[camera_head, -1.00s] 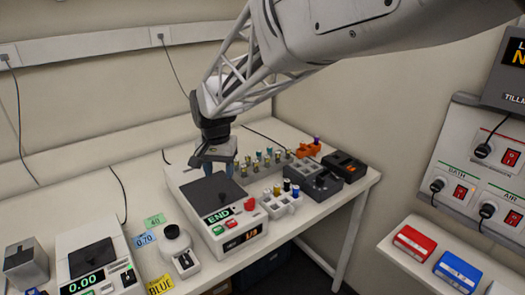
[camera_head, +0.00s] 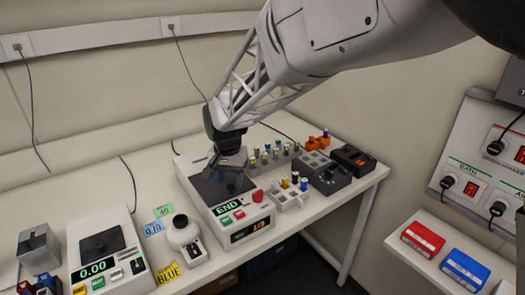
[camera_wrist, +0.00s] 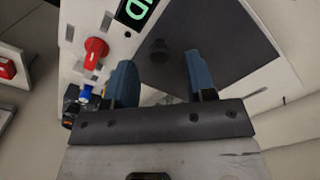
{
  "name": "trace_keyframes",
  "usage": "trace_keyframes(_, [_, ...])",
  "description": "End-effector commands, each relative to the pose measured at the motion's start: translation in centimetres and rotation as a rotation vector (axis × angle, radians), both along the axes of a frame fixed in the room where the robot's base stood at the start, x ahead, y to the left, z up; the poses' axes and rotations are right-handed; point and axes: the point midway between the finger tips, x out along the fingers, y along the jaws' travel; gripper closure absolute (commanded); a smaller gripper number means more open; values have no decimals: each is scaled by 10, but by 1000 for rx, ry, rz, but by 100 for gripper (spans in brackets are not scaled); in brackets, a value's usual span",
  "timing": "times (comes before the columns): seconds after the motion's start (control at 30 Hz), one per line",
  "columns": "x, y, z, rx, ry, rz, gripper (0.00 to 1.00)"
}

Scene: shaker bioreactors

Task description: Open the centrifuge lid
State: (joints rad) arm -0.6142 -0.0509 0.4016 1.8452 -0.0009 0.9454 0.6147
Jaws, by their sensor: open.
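The centrifuge is a white box (camera_head: 188,174) with a dark flat lid, which is shut (camera_head: 210,192). Its front panel shows a green END display (camera_head: 228,208), buttons and a red knob (camera_head: 258,196). In the wrist view the dark lid (camera_wrist: 225,35), the red knob (camera_wrist: 96,53) and part of the display show. My gripper (camera_head: 229,178) is over the right back part of the lid, pointing down. Its two blue fingers (camera_wrist: 162,82) are apart with nothing held between them. Whether the fingertips touch the lid cannot be told.
A white rack (camera_head: 290,199) with coloured-cap vials stands right of the centrifuge, with a dark grey block (camera_head: 328,178) beside it. A row of vials (camera_head: 272,155) stands behind. A scale (camera_head: 103,243) and a small white device (camera_head: 184,235) stand left.

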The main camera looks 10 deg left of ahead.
Motion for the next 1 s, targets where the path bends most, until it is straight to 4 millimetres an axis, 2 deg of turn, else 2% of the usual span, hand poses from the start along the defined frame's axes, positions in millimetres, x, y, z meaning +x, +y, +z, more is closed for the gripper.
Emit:
trace_keyframes(0.2, [0, 0, -17, 0, -1, 0, 50])
trace_keyframes(0.57, [0, 0, -20, 1, -1, 0, 50])
trace_keyframes(0.67, [0, 0, -20, 1, -1, 0, 62])
trace_keyframes(0.9, [0, 0, -20, 1, -1, 0, 99])
trace_keyframes(1.0, [0, 0, -20, 1, -1, 0, 100])
